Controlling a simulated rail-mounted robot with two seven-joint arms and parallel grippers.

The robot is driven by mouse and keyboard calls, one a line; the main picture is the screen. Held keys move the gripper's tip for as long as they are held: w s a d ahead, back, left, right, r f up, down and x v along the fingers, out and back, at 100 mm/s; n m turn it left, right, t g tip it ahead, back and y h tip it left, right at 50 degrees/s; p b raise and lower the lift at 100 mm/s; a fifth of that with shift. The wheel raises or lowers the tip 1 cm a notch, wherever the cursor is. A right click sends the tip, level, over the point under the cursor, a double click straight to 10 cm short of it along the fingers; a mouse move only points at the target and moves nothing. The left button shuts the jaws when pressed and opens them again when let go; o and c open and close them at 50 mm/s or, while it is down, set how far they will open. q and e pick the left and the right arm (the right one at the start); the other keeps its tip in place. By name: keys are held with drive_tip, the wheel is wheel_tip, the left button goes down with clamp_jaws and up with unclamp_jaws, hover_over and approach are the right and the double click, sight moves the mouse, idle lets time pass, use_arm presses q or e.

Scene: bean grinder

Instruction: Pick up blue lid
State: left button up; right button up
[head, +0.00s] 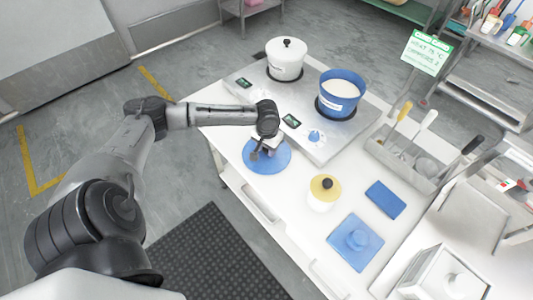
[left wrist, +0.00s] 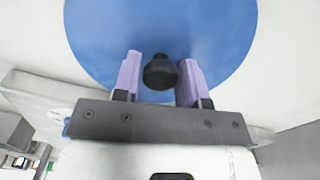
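The blue lid (head: 262,164) is a flat round disc with a black knob. It lies on the white table near its left edge, partly hidden by my left gripper. In the left wrist view the blue disc (left wrist: 160,25) fills the top, and its black knob (left wrist: 160,74) is between the fingers. My left gripper (head: 267,150) is over the lid, its pale purple fingers (left wrist: 160,75) on either side of the knob. The fingers look open, with a thin gap on the left side; contact on the right side is unclear. My right gripper is not in view.
A cooking unit (head: 320,137) behind carries a white lidded pot (head: 286,62) and a blue pot (head: 340,97). A yellow-lidded jar (head: 323,196), blue block (head: 385,199) and blue square piece (head: 354,243) are to the right. A utensil holder (head: 400,160) stands farther right.

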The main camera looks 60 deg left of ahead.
use_arm(q)
drive_tip(key=c, duration=0.5)
drive_tip(key=shift+c, duration=0.2)
